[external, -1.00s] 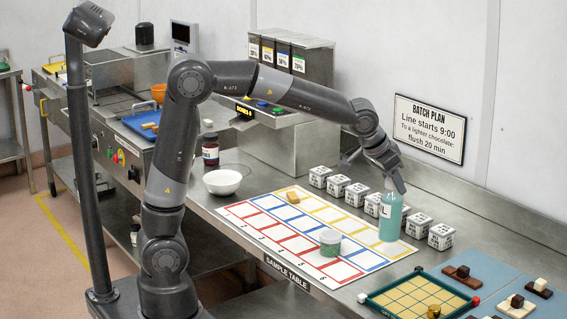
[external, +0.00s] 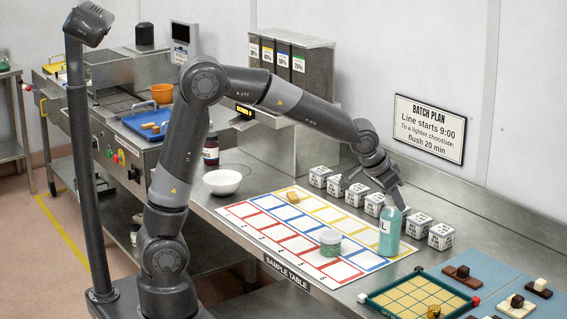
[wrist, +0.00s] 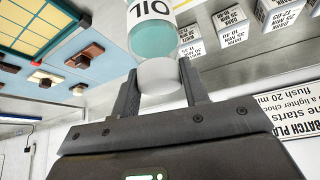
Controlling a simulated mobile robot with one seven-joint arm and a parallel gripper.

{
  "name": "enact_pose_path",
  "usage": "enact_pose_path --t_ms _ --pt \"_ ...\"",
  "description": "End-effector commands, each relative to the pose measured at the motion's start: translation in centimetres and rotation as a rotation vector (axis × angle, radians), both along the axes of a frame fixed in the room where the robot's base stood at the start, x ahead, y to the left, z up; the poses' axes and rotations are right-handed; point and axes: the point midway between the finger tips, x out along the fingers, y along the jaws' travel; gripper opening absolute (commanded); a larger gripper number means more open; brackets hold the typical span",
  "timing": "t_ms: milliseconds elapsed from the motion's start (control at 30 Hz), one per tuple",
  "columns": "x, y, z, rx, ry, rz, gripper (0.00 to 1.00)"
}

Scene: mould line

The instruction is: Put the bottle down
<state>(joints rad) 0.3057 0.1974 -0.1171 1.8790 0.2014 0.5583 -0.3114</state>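The teal oil bottle (external: 390,234) has a white cap and a white label. It is upright over the yellow-outlined row at the right end of the sample mat (external: 250,226). Its base looks at or very near the mat; I cannot tell whether it touches. My gripper (external: 397,207) is above it, pointing down. In the wrist view, my gripper (wrist: 160,82) has a finger on each side of the white cap (wrist: 160,76) of the bottle and is shut on it.
A row of white labelled cubes (external: 440,236) stands close behind the bottle. A green-edged board (external: 420,295) lies in front, and a white bowl (external: 222,182) stands at the left.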

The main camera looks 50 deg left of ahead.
Motion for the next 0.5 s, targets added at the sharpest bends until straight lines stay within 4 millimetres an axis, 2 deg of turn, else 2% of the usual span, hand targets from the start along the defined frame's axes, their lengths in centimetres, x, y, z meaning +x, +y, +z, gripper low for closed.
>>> enact_pose_path --t_ms 33,233,500 --pt "0.00 0.00 -0.01 0.000 0.001 0.000 0.46" --pt "-0.01 0.00 0.00 0.000 0.001 0.000 0.61" --pt "0.00 0.00 0.24 0.000 0.000 0.000 0.61"
